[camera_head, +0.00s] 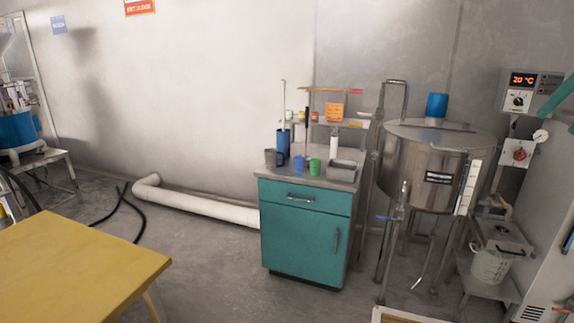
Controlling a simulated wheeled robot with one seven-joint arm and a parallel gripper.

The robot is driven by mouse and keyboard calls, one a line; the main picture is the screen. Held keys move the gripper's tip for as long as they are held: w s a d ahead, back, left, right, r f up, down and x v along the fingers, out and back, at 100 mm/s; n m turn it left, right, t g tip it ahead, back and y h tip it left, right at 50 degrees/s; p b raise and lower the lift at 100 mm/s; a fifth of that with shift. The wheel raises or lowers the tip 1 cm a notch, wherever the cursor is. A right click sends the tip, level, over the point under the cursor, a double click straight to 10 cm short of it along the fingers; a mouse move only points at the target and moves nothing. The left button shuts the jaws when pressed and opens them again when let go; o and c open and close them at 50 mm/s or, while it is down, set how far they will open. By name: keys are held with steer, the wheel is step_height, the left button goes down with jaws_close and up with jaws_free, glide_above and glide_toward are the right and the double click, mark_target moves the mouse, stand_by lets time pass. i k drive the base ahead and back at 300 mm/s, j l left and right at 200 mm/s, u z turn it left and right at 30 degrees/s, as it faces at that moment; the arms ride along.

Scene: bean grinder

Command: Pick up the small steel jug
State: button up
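A small grey, steel-looking jug (270,157) stands upright on the left end of the teal cabinet's top (322,175). It is small in the picture, and its handle is hard to make out. A tall blue container (283,142) stands just behind it, and a small blue cup (298,164) is to its right. My gripper does not show in the head view.
A green cup (315,167) and a grey tray (342,170) share the cabinet top, with a small shelf (325,121) behind. A steel tank (430,165) stands close on the right. A yellow table (80,265) fills the lower left.

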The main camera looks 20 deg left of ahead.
mark_target(271, 154)
steer(key=i+j+u, duration=0.2)
steer(key=i, duration=0.3)
steer(key=i+u, duration=0.25)
steer(key=i, duration=0.2)
steer(key=i+l+u, duration=0.2)
steer(key=i, duration=0.3)
steer(key=i+u, duration=0.25)
steer(key=i, duration=0.2)
steer(key=i+l+u, duration=0.2)
steer(key=i, duration=0.3)
